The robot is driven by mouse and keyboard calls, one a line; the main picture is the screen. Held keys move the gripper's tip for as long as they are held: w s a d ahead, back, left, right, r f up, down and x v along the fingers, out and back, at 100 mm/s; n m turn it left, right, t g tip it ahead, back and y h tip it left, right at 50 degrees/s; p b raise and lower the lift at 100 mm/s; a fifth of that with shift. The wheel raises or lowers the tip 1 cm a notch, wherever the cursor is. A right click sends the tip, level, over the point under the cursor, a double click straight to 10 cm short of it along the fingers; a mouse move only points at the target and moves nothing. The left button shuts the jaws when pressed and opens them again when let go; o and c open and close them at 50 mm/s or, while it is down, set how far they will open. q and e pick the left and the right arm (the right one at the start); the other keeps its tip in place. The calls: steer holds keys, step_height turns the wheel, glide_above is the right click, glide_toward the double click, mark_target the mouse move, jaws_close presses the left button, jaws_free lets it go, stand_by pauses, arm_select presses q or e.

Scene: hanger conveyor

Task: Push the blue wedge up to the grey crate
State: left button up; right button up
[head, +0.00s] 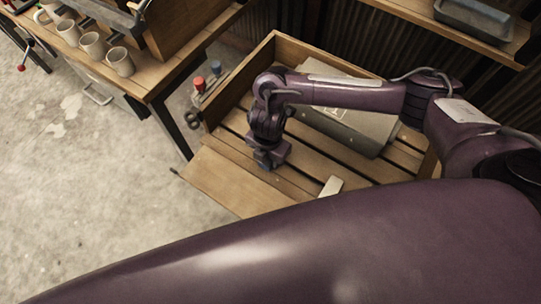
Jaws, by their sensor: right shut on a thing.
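My right gripper (268,160) is low over the slatted wooden surface, left of a grey box. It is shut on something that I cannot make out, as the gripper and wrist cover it. The grey box (372,133), perhaps the grey crate, lies on the slats behind and to the right of the gripper, partly behind my right forearm. I cannot make out a blue wedge anywhere in the head view. My left gripper is not in view.
A small pale block (331,186) lies on the slats right of the gripper. Wooden side walls (238,78) edge the slatted surface at the back and left. Mugs (120,62) stand on a bench at upper left. A blue-grey tray (474,17) sits on a shelf at upper right.

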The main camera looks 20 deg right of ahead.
stand_by(0.5)
steer(key=shift+w+d, duration=0.15)
steer(key=shift+d, duration=0.1)
